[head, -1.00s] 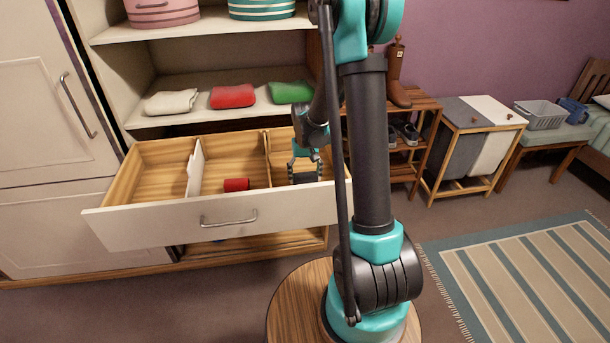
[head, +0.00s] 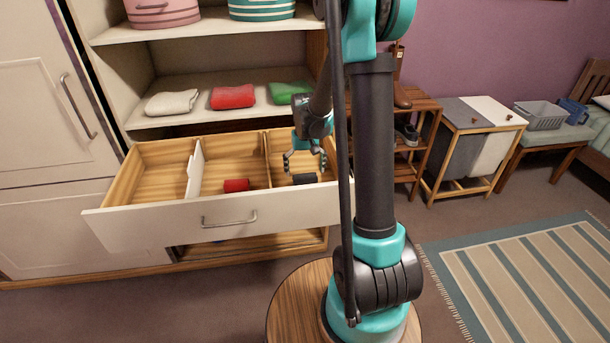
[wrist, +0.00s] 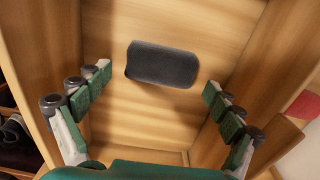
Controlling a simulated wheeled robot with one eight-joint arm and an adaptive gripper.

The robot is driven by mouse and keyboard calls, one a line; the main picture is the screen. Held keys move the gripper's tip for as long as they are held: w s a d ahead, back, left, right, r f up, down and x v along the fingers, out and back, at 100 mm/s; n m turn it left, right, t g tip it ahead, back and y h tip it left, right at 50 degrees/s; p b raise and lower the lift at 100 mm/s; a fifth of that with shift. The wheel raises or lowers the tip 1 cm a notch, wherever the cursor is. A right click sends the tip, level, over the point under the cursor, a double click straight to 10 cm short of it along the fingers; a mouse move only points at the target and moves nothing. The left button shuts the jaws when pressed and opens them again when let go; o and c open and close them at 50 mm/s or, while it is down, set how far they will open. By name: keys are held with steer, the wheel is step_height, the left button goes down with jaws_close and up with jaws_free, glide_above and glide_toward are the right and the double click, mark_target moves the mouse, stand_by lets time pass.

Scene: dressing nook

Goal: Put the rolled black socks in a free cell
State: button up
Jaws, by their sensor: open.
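The rolled black socks (head: 304,178) lie on the floor of the right cell of the open drawer (head: 150,228). In the wrist view the socks (wrist: 162,64) show as a dark grey roll on bare wood, apart from the cell walls. My gripper (head: 305,166) is open and empty above that cell. In the wrist view its spread fingers (wrist: 158,80) stand to either side, touching nothing of the roll. A red roll (head: 236,185) lies in the middle cell. The left cell (head: 160,175) shows no item.
A white divider (head: 194,172) and a wooden one (head: 267,158) part the cells. Above the drawer, a shelf holds cream (head: 172,103), red (head: 232,96) and green (head: 289,92) folded cloths. A shoe rack (head: 425,105) and a hamper (head: 474,135) stand to the right.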

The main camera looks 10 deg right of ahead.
mark_target(305, 174)
step_height(305, 174, up, 9)
stand_by(0.3)
